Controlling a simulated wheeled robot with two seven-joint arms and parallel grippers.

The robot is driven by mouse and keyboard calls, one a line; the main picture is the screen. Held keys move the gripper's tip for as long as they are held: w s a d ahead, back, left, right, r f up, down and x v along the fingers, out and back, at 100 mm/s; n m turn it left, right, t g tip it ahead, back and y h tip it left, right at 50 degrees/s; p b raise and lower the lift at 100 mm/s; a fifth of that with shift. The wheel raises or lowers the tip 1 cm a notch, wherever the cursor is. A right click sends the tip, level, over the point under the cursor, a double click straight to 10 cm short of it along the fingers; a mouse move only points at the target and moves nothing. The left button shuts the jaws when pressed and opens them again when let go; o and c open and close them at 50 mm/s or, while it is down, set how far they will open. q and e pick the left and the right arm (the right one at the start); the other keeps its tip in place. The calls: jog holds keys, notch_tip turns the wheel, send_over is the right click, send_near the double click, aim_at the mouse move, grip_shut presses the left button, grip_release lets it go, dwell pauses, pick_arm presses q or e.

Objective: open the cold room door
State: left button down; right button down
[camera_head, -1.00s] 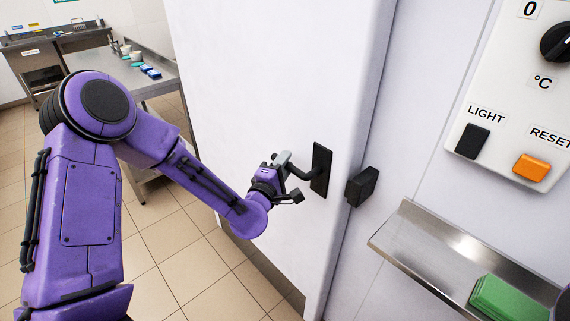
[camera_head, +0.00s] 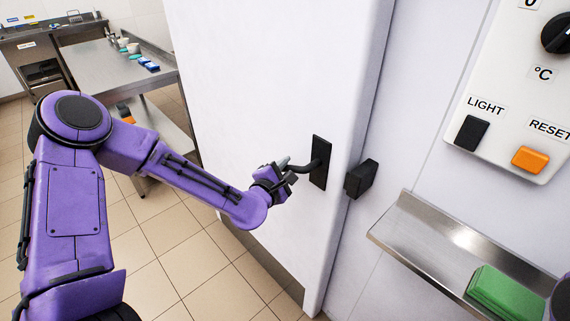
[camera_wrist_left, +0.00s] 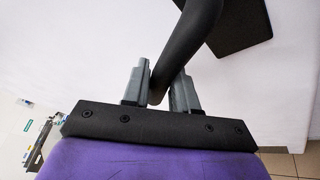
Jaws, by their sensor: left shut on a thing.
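The cold room door (camera_head: 262,70) is a tall white slab in the middle of the head view. Its black handle (camera_head: 318,163) has a back plate near the door's right edge and a bar reaching left. My left gripper (camera_head: 286,168) is shut on the bar's free end. In the left wrist view the dark bar (camera_wrist_left: 190,40) runs between the two grey fingers (camera_wrist_left: 161,88). A black catch block (camera_head: 362,179) sits on the frame right of the door edge. The door edge looks close to the frame; a gap is hard to tell. My right gripper is out of view.
A control panel (camera_head: 510,110) with knob and switches is on the wall at right. Below it a steel shelf (camera_head: 405,228) holds a green block (camera_head: 503,293). A steel table (camera_head: 105,65) stands behind at left.

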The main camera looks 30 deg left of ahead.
pick_arm(q)
jog(key=shift+s+d+f+n+g, duration=0.15)
jog(key=shift+d+f+n+g, duration=0.15)
jog(key=shift+f+n, duration=0.35)
jog(key=shift+r, duration=0.1)
jog(key=shift+h, duration=0.3)
